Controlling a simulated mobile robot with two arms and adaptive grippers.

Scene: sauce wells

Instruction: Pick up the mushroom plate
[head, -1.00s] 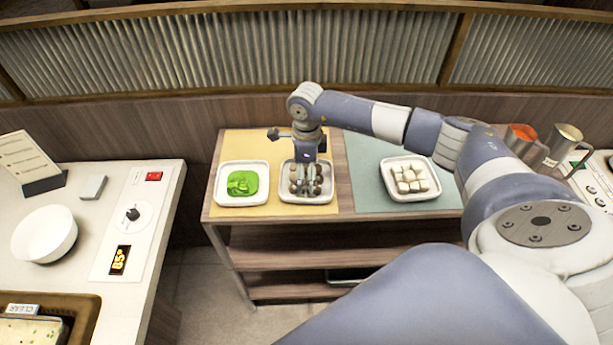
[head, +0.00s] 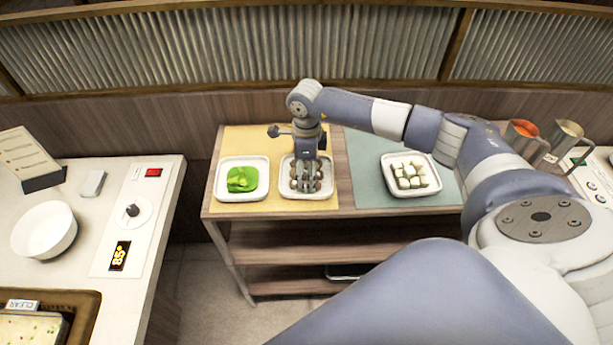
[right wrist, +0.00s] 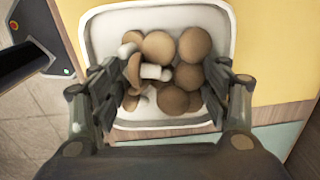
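The mushroom plate (head: 285,192) is a white, rounded-square dish holding several brown mushrooms (right wrist: 172,70). It stands on a yellow mat on the wooden cart, between a plate of green leaves (head: 243,196) and the mat's right edge. My right gripper (head: 307,183) reaches down over the mushroom plate. In the right wrist view its fingers (right wrist: 163,95) are spread wide, one on each side of the mushrooms. The plate's white rim (right wrist: 150,12) shows beyond them. I cannot tell whether the fingers touch the plate. My left gripper is not in view.
A plate of white cubes (head: 428,190) stands on a green mat (head: 365,180) to the right. Two metal jugs (head: 563,143) stand at the far right. A counter with a white bowl (head: 45,230) is at the left. A slatted partition (head: 260,55) runs behind the cart.

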